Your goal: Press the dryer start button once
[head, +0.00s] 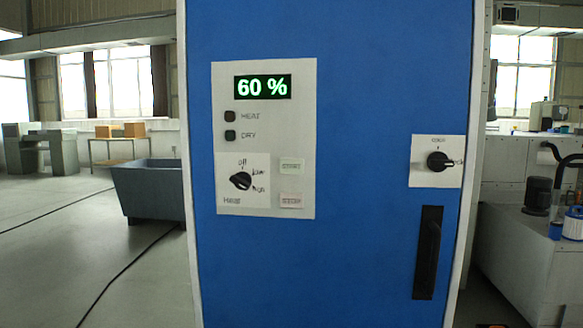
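The blue dryer cabinet (345,250) stands upright close in front of me in the head view. A white control panel (265,72) is on its front, left of centre. The start button (291,167) is a pale rectangle with faint green lettering at the panel's lower right. The stop button (291,199), with reddish lettering, sits just below it. The HEAT lamp (230,116) and DRY lamp (230,135) both look dark. My gripper is not in view, and nothing covers the buttons.
A black heat knob (241,181) is left of the buttons. A rotary door knob (439,161) and black handle (428,252) are at the cabinet's right. A grey tub (150,190) stands behind at left. Equipment (540,200) fills the right side. Floor at left is mostly open, with cables.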

